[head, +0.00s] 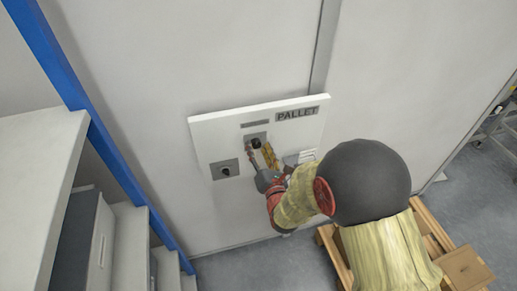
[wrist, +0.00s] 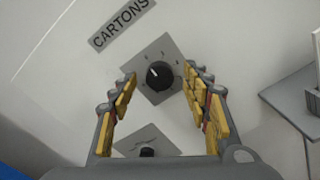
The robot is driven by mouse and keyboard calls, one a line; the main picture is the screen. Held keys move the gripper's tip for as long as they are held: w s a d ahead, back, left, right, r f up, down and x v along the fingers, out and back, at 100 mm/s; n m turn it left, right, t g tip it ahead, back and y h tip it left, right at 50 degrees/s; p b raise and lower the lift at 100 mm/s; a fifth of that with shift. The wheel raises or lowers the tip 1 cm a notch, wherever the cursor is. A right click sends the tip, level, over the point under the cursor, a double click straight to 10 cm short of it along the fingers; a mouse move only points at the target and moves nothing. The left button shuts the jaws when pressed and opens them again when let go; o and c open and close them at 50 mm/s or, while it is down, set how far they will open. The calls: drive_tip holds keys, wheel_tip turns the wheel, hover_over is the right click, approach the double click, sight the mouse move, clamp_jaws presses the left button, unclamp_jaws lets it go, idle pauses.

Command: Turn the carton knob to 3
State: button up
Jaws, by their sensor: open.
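The carton knob (wrist: 158,75) is a round black dial with a white pointer line, on a grey square plate under a CARTONS label (wrist: 122,22). Its pointer leans to the upper left in the wrist view; the small numbers around it are hard to read. In the head view the knob (head: 257,143) shows just beyond my fingertips. My gripper (wrist: 162,74) is open, with one yellow-padded finger on each side of the knob and a gap on both sides. It also shows in the head view (head: 261,158), facing the panel. I cannot tell its exact distance from the knob.
A white wall panel (head: 210,134) carries a PALLET sign (head: 297,113) and a second grey plate with a dark knob (head: 226,171) at lower left. Grey shelving (head: 40,160) with a blue post stands left. A wooden pallet (head: 435,235) lies on the floor at right.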

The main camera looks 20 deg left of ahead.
drive_tip(key=shift+c, duration=1)
drive_tip(key=c, duration=1)
drive_tip(key=shift+o, duration=0.2)
